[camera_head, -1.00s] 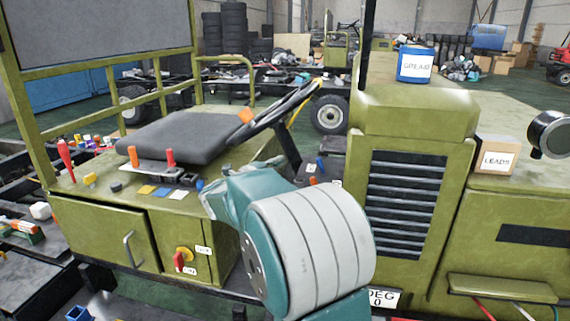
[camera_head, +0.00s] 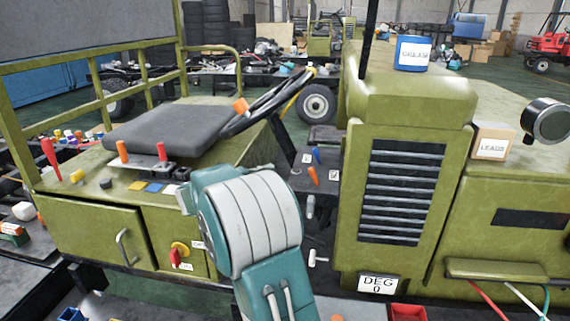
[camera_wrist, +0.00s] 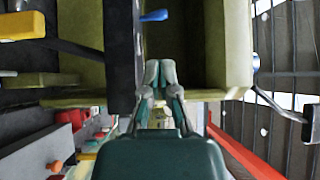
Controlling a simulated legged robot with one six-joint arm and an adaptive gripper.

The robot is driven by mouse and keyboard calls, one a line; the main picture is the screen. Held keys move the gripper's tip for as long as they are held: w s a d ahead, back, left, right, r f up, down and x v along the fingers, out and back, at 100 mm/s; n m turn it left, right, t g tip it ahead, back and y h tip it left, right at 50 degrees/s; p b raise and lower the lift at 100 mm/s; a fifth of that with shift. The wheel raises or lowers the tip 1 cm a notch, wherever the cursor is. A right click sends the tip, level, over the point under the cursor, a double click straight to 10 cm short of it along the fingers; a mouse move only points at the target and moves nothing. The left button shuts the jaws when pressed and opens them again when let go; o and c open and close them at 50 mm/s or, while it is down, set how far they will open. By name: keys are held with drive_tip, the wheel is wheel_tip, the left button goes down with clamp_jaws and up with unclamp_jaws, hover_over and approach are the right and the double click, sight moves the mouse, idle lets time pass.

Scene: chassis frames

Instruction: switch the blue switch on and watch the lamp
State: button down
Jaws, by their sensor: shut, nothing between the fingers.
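The blue switch (camera_head: 317,156) is a small blue lever on the dark panel between the steering wheel and the green grille; it leans to one side. A blue lever (camera_wrist: 153,15) also shows at the top of the wrist view. An orange lever (camera_head: 313,176) stands beside the blue one. A round lamp (camera_head: 546,120) with a dark face sits on the right side of the green vehicle; I see no glow on it. My gripper (camera_wrist: 160,70) is shut and empty in the wrist view, below and apart from the blue lever. In the head view my arm hides it.
A steering wheel (camera_head: 268,102) and black seat (camera_head: 168,132) are left of the panel. A red knob (camera_head: 176,256) is on the cabinet front. A plate reading DEG 0 (camera_head: 377,284) is under the grille. A LEADS box (camera_head: 493,142) and a blue GREASE can (camera_head: 412,54) sit on the vehicle.

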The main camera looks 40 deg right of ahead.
sight(314, 152)
drive_tip(key=d, duration=0.4)
drive_tip(key=s+d, duration=0.1)
drive_tip(key=d, duration=0.7)
drive_tip(key=shift+s+d+r, duration=0.25)
drive_tip(key=shift+s+r, duration=0.1)
drive_tip(key=shift+r, duration=0.05)
drive_tip(key=shift+s+d+r+m+y, duration=0.15)
drive_tip(key=shift+d+r+m+y, duration=0.1)
drive_tip(key=shift+m+y, duration=0.3)
drive_tip(key=shift+s+d+r+m+t+y, duration=0.25)
drive_tip(key=shift+s+r+m+t+y, duration=0.2)
drive_tip(key=shift+m+y, duration=0.45)
drive_tip(key=shift+s+d+r+m+t+y, duration=0.1)
drive_tip(key=shift+s+d+m+t+y, duration=0.3)
drive_tip(key=shift+m+y, duration=0.3)
drive_tip(key=shift+r, duration=0.75)
